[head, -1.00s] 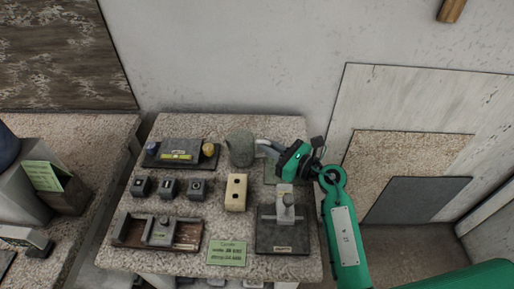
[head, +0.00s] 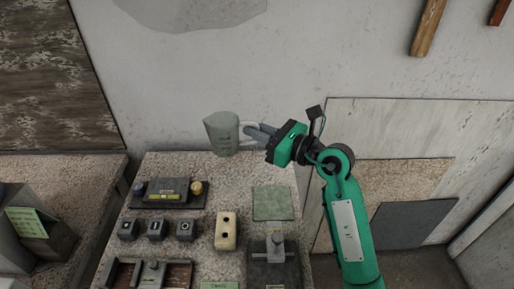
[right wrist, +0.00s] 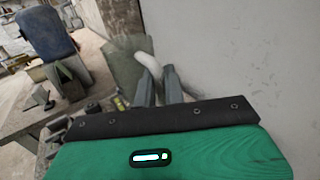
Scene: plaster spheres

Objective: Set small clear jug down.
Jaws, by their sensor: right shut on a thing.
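The small clear jug (head: 221,134) is grey-green and see-through, with a pale handle on its right side. It is upright in the head view, above the back edge of the speckled table. My right gripper (head: 250,131) is shut on the jug's handle and comes from the right. In the right wrist view, the fingers (right wrist: 160,75) close around the pale handle, and part of the jug (right wrist: 122,58) shows beyond them. My left gripper is not in view.
The speckled table (head: 228,175) has a green-grey square mat (head: 272,203) at right. A dark block with knobs (head: 168,190), several small dark cubes (head: 156,229), a cream two-holed block (head: 226,231) and a grey fixture (head: 274,262) stand around it. The wall is behind.

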